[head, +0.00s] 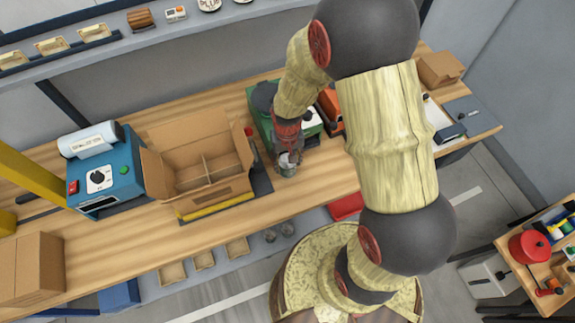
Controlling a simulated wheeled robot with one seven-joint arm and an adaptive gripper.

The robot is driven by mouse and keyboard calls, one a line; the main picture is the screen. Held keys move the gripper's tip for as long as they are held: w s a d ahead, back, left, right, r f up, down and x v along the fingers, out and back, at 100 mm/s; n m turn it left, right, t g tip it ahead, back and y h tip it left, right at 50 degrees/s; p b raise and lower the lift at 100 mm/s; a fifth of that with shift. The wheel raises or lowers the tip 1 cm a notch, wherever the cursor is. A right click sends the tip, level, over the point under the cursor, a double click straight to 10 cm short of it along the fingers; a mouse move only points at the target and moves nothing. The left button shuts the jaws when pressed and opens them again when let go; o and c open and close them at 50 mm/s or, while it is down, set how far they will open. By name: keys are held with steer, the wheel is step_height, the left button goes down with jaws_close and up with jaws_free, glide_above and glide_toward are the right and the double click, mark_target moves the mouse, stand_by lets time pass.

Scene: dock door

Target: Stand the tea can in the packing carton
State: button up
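The packing carton (219,193) stands open on the wooden bench, its flaps spread and its inside split into compartments by dividers. The compartments that I can see look empty. A small grey-green can with a pale top (287,170), seemingly the tea can, is upright to the right of the carton, near the bench's front. My gripper (288,158) points down right at the can, its fingers at the can's upper part. The fingers are small and partly hidden, so I cannot tell whether they grip it or whether the can touches the bench.
A blue machine (105,178) stands left of the carton. A green machine (262,122) is just behind my gripper, with an orange item (329,104) beside it. A closed carton (38,268) is at the bench's left end. A shelf (215,30) runs above the back.

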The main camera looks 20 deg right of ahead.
steer(key=c, duration=0.9)
steer(key=shift+r, duration=0.15)
steer(key=shift+r, duration=0.25)
step_height(320, 180, up, 2)
steer(key=shift+w+r, duration=0.1)
steer(key=s+r+p, duration=0.2)
steer(key=s+r, duration=0.8)
steer(key=s, duration=0.4)
